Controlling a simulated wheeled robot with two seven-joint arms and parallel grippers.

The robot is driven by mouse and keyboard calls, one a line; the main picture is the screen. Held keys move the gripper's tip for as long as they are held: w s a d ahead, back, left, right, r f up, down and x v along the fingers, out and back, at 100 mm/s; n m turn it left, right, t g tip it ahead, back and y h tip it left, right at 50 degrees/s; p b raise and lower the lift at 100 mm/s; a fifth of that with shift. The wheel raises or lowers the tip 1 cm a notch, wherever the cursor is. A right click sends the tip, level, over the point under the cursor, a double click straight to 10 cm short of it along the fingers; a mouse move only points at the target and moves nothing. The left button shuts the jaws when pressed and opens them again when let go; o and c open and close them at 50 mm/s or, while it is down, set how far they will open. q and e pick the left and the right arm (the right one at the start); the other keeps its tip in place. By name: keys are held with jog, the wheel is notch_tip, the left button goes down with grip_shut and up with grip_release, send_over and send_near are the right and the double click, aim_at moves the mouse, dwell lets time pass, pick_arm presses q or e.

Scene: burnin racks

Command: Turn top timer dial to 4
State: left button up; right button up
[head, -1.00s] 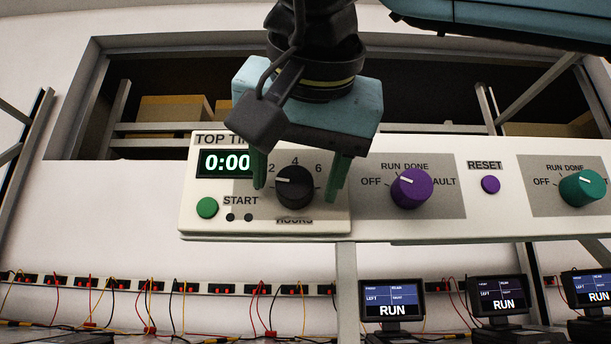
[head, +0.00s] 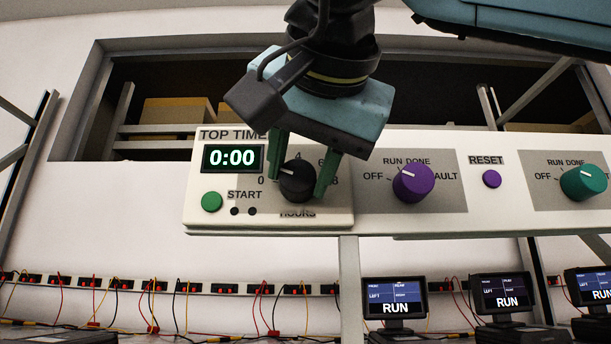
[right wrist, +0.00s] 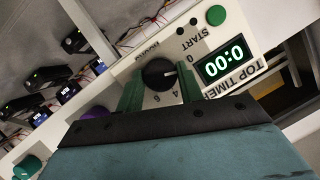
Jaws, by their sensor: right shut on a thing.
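The top timer dial (head: 296,183) is a black knob with a white pointer line on the white panel. Its scale runs from 0 at lower left past 4 at the top to 8 at right, and the pointer aims left, between 0 and 4. The timer display (head: 232,158) reads 0:00. My right gripper (head: 300,178) is shut on the dial, one green finger on each side. The right wrist view also shows the dial (right wrist: 160,74) between the fingers. My left gripper is not in view.
A green START button (head: 211,202) sits left of the dial. A purple RUN/DONE/FAULT knob (head: 413,183), a purple RESET button (head: 491,179) and a teal knob (head: 583,183) lie to the right. Small RUN screens (head: 395,297) stand below.

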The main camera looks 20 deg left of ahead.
jog(key=m+y+b, duration=0.2)
jog(key=m+b, duration=0.1)
jog(key=shift+d+f, duration=0.1)
jog(key=shift+f, duration=0.2)
jog(key=m+y+b, duration=0.1)
jog(key=m+b, duration=0.1)
jog(key=b, duration=0.1)
jog(key=m+t+y+b, duration=0.1)
jog(key=m+b, duration=0.2)
jog(key=shift+f+y, duration=0.2)
jog(key=shift+y, duration=0.1)
jog(key=shift+m+t+y+b, duration=0.3)
jog(key=shift+m+t+b, duration=0.1)
jog(key=shift+m+b, duration=1.1)
jog(key=shift+r, duration=0.1)
jog(key=o, duration=1)
jog(key=shift+d, duration=0.1)
jog(key=b+v, duration=0.3)
jog(key=v, duration=1)
jog(key=shift+s, duration=0.15)
